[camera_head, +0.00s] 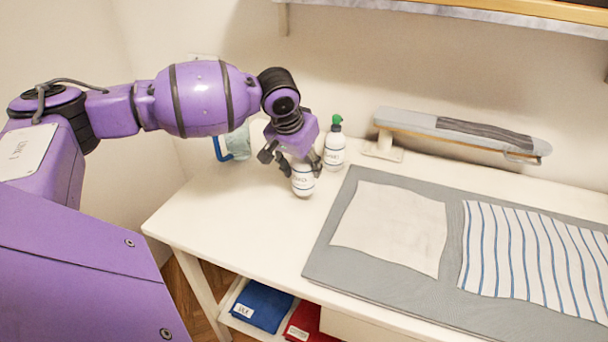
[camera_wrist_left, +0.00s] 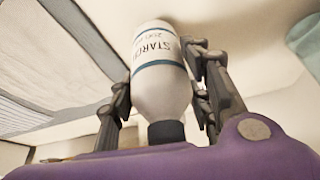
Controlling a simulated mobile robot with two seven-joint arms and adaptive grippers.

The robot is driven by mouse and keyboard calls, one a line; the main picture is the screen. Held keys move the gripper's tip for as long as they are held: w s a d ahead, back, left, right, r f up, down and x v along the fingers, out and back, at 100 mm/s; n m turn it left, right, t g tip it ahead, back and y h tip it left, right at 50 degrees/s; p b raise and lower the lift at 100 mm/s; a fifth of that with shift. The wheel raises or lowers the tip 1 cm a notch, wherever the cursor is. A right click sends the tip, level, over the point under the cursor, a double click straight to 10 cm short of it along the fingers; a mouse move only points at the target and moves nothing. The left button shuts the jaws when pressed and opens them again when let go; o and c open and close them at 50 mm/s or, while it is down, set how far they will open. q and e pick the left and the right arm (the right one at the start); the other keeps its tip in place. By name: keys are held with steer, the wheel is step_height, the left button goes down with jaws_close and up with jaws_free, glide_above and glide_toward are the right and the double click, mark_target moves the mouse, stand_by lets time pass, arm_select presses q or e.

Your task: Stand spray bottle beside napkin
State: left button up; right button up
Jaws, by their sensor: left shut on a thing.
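My left gripper (camera_head: 292,168) is shut on a white bottle (camera_head: 303,183) labelled STARCH. In the left wrist view the bottle (camera_wrist_left: 160,75) sits between the two fingers, its dark neck towards the palm. In the head view it is about upright, its base at or just above the table; I cannot tell if it touches. Its top is hidden by the gripper. Two cloths lie flat on a grey mat (camera_head: 318,262) to its right: a plain whitish one (camera_head: 390,228) and a blue-striped white one (camera_head: 530,258). I cannot tell which is the napkin. My right gripper is out of view.
A white bottle with a green top (camera_head: 334,150) stands just behind the held one. A grey sleeve board (camera_head: 455,130) stands along the back. A pale container with a blue handle (camera_head: 238,143) is partly behind my arm. The white table (camera_head: 235,215) is clear at front left.

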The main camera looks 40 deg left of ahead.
mark_target(304, 175)
arm_select(q)
step_height(304, 175, down, 3)
stand_by(0.3)
steer(key=o, duration=1.6)
steer(key=shift+f, duration=0.15)
steer(key=shift+c, duration=0.2)
